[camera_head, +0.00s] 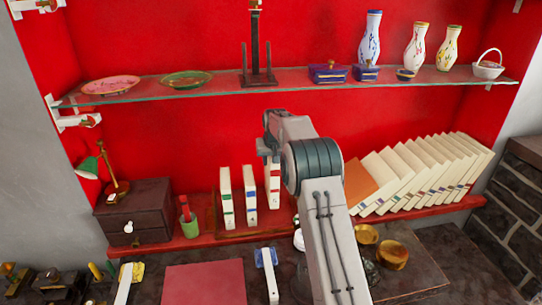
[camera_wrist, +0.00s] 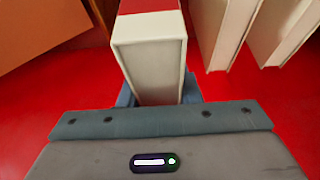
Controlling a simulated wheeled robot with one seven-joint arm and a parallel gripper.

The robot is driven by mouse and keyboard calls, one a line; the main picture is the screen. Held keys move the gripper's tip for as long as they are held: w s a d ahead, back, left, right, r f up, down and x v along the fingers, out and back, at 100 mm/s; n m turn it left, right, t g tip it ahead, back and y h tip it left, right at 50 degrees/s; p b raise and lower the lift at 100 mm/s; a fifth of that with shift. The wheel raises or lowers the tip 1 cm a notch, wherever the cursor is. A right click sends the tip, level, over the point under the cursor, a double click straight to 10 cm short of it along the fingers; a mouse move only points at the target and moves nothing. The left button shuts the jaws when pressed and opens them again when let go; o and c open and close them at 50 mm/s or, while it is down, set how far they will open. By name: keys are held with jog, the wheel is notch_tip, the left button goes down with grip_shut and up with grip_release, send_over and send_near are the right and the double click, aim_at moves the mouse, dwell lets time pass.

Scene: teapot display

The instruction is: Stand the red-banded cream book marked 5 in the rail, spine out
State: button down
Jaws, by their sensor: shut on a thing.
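A cream book with a red band (camera_wrist: 152,62) is between the blue fingers of my gripper (camera_wrist: 159,92) in the wrist view; the gripper is shut on it. In the head view the red-banded book (camera_head: 274,187) is upright below the end of my arm, right of two other standing books. The wooden rail (camera_head: 229,235) is at these books on the lower red shelf. I cannot tell whether the held book's foot touches the rail. The number on it is not legible. My arm hides most of the gripper in the head view.
A green-banded book (camera_head: 226,198) and a blue-banded book (camera_head: 249,195) stand left of the held one. An orange book (camera_head: 360,183) and a leaning row of cream books (camera_head: 425,170) are to the right. A glass shelf (camera_head: 210,92) with vases runs above.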

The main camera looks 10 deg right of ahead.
jog(key=shift+f+b, duration=1.65)
jog(key=shift+f, duration=2)
jog(key=shift+f+b, duration=0.35)
jog(key=c, duration=1)
grip_release()
jog(key=shift+o, duration=0.2)
jog(key=shift+s+f, duration=0.1)
jog(key=shift+f, duration=0.05)
